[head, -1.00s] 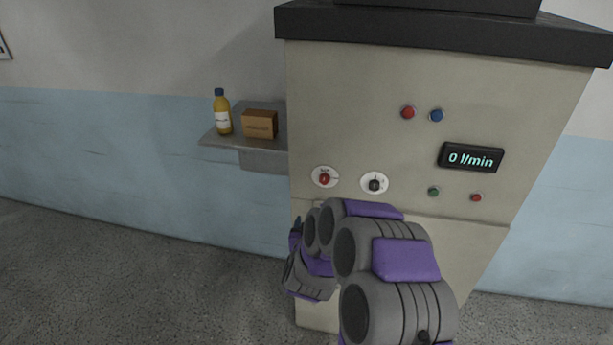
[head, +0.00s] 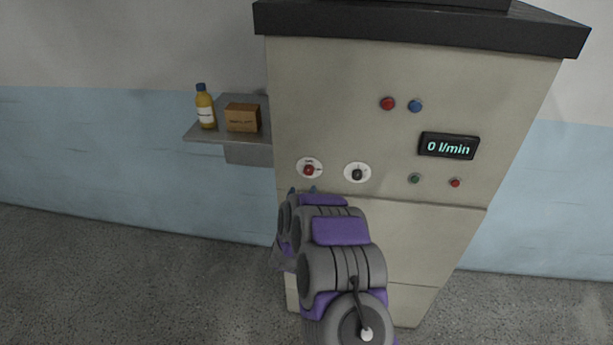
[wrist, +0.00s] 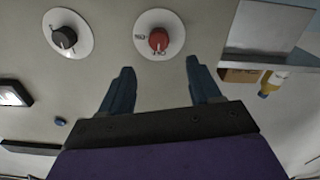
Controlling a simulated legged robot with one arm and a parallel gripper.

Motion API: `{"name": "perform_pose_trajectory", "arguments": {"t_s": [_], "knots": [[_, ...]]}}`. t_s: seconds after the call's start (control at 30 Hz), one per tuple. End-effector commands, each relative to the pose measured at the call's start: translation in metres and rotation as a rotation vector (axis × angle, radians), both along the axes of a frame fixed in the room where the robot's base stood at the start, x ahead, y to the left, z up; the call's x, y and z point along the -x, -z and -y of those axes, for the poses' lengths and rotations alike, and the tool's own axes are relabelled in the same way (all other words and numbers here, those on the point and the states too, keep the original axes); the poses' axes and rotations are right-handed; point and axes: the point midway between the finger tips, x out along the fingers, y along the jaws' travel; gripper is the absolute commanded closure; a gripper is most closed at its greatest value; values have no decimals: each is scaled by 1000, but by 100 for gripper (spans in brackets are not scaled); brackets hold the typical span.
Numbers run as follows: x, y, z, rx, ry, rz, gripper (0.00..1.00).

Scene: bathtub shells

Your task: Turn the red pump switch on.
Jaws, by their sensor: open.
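The red pump switch (head: 309,169) is a round red knob on a white disc on the cabinet front. It also shows in the wrist view (wrist: 158,41), where the picture is upside down and its white pointer mark faces the picture's bottom. Small lettering sits on its disc, only partly legible. My gripper (wrist: 157,68) is open, with its two fingers apart and the red switch seen between and beyond their tips. Nothing is between the fingers. In the head view, the fingertips (head: 302,190) show just below the switch; the rest of the gripper is hidden behind my arm.
A black knob (head: 357,174) on a white disc sits just right of the red switch. The display (head: 448,146) reads 0 l/min. Red and blue buttons (head: 401,105) sit above. A shelf (head: 228,143) with a bottle (head: 205,107) and box (head: 242,118) juts out left.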

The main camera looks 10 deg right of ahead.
Motion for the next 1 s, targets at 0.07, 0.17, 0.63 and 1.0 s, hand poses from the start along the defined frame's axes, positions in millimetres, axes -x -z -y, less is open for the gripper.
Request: {"name": "perform_pose_trajectory", "arguments": {"t_s": [0.07, 0.17, 0.63, 1.0], "knots": [[-12, 0, 4, 0, 1, 1, 37], [-25, 0, 9, 1, 1, 1, 37], [-77, -1, 26, 1, 1, 2, 37], [-86, 0, 28, 0, -2, -1, 37]]}}
